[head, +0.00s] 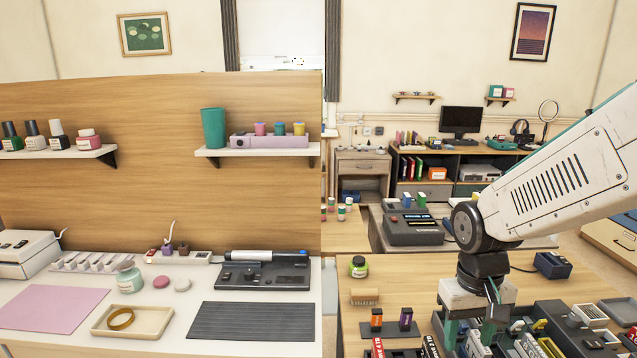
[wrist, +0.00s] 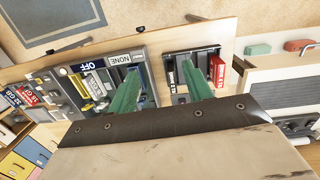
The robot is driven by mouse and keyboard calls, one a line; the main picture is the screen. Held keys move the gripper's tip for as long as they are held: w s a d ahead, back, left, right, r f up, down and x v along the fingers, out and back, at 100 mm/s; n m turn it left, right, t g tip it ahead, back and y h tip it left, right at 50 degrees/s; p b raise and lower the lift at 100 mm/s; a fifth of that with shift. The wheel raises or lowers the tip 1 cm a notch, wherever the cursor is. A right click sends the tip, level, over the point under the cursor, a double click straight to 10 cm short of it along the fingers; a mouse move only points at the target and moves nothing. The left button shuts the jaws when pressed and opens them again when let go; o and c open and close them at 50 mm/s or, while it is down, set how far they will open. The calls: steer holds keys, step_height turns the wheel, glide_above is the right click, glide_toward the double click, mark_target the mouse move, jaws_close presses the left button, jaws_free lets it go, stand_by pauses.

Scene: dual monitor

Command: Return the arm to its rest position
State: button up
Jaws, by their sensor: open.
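My arm (head: 565,175) comes in from the right edge in the head view and bends down at a dark joint. My gripper (head: 472,335) points down above the wooden desk at the lower right. In the wrist view my gripper (wrist: 162,92) shows two green fingers spread wide apart with nothing between them. Below the fingers lie a dark compartment tray (wrist: 140,62) with labelled items and a smaller dark tray (wrist: 176,54) holding a red block and dark pieces. The fingertips appear above these trays; their exact height is hard to tell.
A wooden partition (head: 150,190) stands left of my arm, with a white desk (head: 165,345) before it. On the right desk, a green-labelled jar (head: 358,267), small dark-based boxes (head: 405,320) and a dark device (head: 553,265) stand near my gripper. Open air lies above the desk.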

steer(key=s+r+t, duration=0.2)
steer(key=s+r, duration=0.9)
steer(key=s, duration=0.4)
steer(key=shift+s+d+r+y, duration=0.15)
steer(key=shift+d+r+y, duration=0.15)
steer(key=shift+d+r, duration=0.05)
